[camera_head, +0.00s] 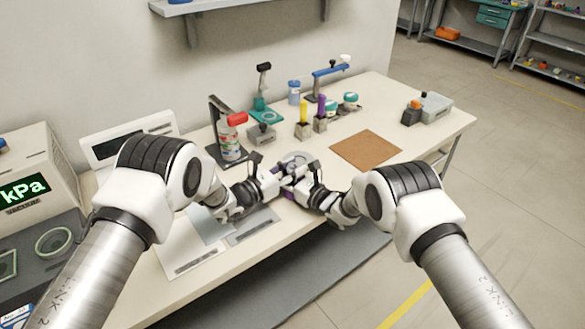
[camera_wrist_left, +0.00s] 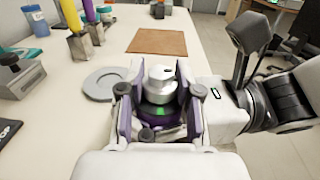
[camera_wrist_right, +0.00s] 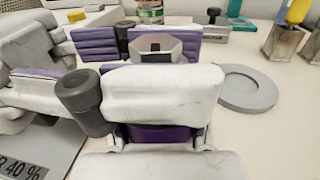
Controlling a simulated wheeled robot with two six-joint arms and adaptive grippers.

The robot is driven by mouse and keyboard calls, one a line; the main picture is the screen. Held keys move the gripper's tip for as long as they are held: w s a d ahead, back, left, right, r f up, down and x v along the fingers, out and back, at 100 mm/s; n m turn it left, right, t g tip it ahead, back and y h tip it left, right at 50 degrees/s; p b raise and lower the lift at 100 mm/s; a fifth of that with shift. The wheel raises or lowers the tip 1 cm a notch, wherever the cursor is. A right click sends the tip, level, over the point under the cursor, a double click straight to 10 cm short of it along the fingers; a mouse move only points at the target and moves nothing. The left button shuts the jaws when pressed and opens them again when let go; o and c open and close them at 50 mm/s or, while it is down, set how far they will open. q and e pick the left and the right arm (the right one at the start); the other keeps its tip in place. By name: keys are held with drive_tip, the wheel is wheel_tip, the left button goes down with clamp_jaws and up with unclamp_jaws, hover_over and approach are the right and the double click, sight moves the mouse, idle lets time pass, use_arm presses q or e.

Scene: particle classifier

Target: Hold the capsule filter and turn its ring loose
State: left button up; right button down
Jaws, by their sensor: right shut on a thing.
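The capsule filter (camera_wrist_left: 160,82) shows in the left wrist view as a pale, stepped, rounded top above a dark band with a green glow. My left gripper (camera_wrist_left: 157,105) is open, its purple-padded fingers on either side of this top. My right gripper (camera_wrist_right: 160,130) comes in from the other side and is shut on the capsule filter, whose lower body is mostly hidden by the fingers. In the right wrist view a pale many-sided rim (camera_wrist_right: 156,46) shows beyond my right fingers. In the head view both grippers meet near the table's front edge, so the ring is hard to make out.
A flat grey round base (camera_wrist_right: 248,88) lies on the table close by. A brown mat (camera_head: 367,149) lies to the right. A display box stands at the far left.

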use_arm(q)
clamp_jaws()
drive_tip(key=shift+n+t+y, duration=1.6)
drive_tip(key=shift+t+y, duration=0.1)
drive_tip(key=shift+y, duration=0.2)
drive_tip(key=o, duration=1)
unclamp_jaws()
drive_tip(key=v, duration=1.2)
drive_tip(key=shift+w, duration=0.1)
